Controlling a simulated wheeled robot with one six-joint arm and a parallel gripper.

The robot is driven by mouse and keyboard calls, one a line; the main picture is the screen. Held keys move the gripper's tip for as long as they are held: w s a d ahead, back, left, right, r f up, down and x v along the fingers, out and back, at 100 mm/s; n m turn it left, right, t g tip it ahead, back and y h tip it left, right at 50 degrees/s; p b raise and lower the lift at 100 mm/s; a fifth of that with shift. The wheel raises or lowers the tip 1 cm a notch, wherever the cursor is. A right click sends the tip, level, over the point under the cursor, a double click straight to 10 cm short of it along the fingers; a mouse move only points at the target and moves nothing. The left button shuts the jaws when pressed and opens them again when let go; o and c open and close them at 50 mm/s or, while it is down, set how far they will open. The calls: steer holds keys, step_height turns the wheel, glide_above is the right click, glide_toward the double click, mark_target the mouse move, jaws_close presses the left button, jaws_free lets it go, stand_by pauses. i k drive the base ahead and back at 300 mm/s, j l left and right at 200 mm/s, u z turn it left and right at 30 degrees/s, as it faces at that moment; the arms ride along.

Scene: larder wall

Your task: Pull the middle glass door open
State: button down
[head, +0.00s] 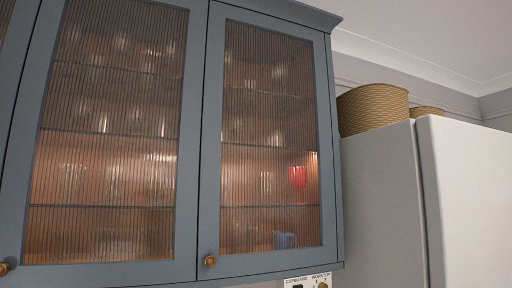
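A blue-grey wall cupboard has ribbed glass doors. The middle glass door (190,130) fills the left half of the head view and looks shut. Its brass knob (5,268) is at the lower left corner of the view, partly cut off by the picture edge. The right glass door (208,130) is beside it and also looks shut, with a brass knob (210,260) at its lower left. Only a sliver of the left door (8,15) shows at the upper left. My gripper is not in view.
Blurred glassware, a red item (298,176) and a blue item (285,240) show behind the ribbed glass. A white fridge (465,200) stands to the right, with woven baskets (372,108) on top. A labelled switch plate (308,281) is below the cupboard.

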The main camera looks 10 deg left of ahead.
mark_target(99, 188)
steer(key=u, duration=1.45)
